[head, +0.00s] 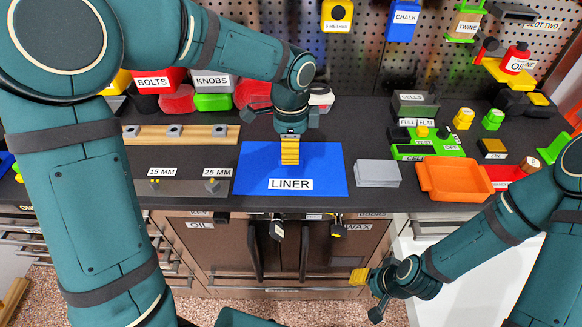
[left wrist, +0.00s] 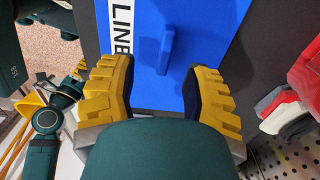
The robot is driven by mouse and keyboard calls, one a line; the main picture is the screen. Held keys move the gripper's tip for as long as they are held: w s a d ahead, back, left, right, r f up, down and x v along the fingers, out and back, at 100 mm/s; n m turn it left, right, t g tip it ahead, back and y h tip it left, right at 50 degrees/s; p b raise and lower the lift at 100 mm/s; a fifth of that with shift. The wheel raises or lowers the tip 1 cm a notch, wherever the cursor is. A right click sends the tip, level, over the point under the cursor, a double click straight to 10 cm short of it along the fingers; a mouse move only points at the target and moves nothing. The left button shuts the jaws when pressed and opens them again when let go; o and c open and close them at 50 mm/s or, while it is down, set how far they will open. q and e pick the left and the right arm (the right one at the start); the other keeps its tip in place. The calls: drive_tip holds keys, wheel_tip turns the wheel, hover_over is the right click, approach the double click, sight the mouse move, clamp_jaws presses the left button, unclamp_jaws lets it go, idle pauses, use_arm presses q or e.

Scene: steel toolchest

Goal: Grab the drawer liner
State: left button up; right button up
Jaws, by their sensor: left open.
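The drawer liner (head: 325,168) is a flat blue sheet with a white LINER label, lying on the dark worktop. My left gripper (head: 290,162) is over its middle, pointing down. In the left wrist view, the liner (left wrist: 205,30) lies beyond my open yellow fingers (left wrist: 160,70). A small raised blue tab (left wrist: 166,48) stands up from the liner, in line with the gap between the fingers. The fingers do not touch the tab. My right gripper (head: 360,276) hangs low in front of the chest, away from the liner; its finger opening is unclear.
A grey stack (head: 378,173) and an orange tray (head: 455,180) lie right of the liner. A wooden rail (head: 185,133) and small parts lie to the left. Red and green bins (head: 212,101) stand behind, before a pegboard. Drawers with dark handles are below the front edge.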

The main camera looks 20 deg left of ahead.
use_arm(q)
drive_tip(key=f, duration=0.1)
drive_tip(key=f+b, duration=0.1)
drive_tip(key=f, duration=0.3)
drive_tip(key=shift+w+a+f+b, duration=0.1)
drive_tip(key=shift+w+f+b, duration=0.05)
drive_tip(key=shift+w+b, duration=0.2)
clamp_jaws()
